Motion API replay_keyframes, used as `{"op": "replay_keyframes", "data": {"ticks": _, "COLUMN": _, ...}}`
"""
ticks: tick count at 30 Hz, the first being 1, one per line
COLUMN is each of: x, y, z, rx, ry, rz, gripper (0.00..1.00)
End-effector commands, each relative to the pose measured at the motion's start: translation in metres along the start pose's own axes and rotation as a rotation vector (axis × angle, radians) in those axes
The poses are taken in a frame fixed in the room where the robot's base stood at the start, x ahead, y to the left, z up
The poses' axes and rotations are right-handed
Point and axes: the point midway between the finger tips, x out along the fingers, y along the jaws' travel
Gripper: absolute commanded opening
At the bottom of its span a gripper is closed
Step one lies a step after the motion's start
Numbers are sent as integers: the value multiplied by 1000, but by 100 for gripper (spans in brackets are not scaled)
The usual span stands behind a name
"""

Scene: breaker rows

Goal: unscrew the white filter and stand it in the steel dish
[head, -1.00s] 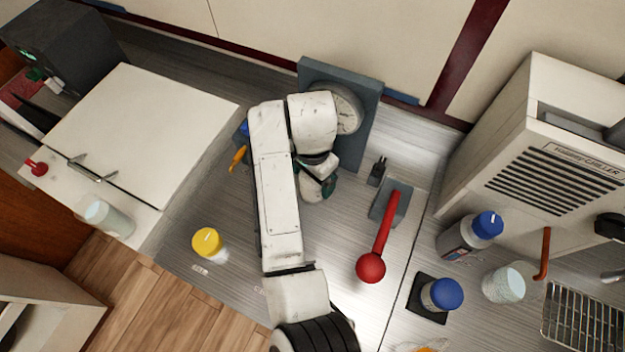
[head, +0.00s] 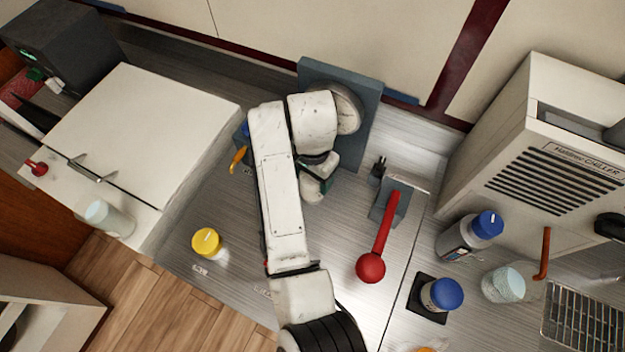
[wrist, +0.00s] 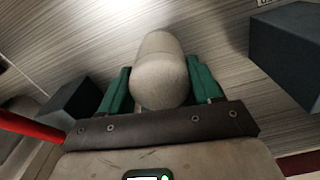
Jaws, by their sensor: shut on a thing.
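The white filter (wrist: 160,75) shows in the wrist view as a pale, rounded cylinder between the green fingers of my gripper (wrist: 162,88). My gripper is shut on it, with one finger on each side. In the head view my gripper (head: 316,190) is below the grey upright panel (head: 368,115), partly covered by my own arm. I cannot tell from these views whether the filter is still threaded onto something. The steel dish cannot be made out; my arm hides part of the worktop.
A red ball-ended lever (head: 371,267) stands right of my gripper. A yellow-capped container (head: 206,241) is at left front. Blue-capped bottles (head: 487,224) and a pale cup (head: 503,284) stand near the chiller (head: 545,160). Open metal worktop lies around the yellow cap.

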Motion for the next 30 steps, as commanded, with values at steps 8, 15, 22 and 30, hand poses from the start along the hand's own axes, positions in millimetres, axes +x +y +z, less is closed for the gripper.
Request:
{"op": "replay_keyframes", "data": {"ticks": 8, "x": 0, "y": 1, "z": -1, "rx": -428, "ry": 2, "rz": 2, "gripper": 36}}
{"op": "replay_keyframes", "data": {"ticks": 15, "x": 0, "y": 1, "z": -1, "rx": -795, "ry": 2, "rz": 1, "gripper": 36}}
{"op": "replay_keyframes", "data": {"ticks": 22, "x": 0, "y": 1, "z": -1, "rx": -1141, "ry": 1, "rz": 1, "gripper": 36}}
{"op": "replay_keyframes", "data": {"ticks": 30, "x": 0, "y": 0, "z": 0, "rx": -1372, "ry": 2, "rz": 0, "gripper": 36}}
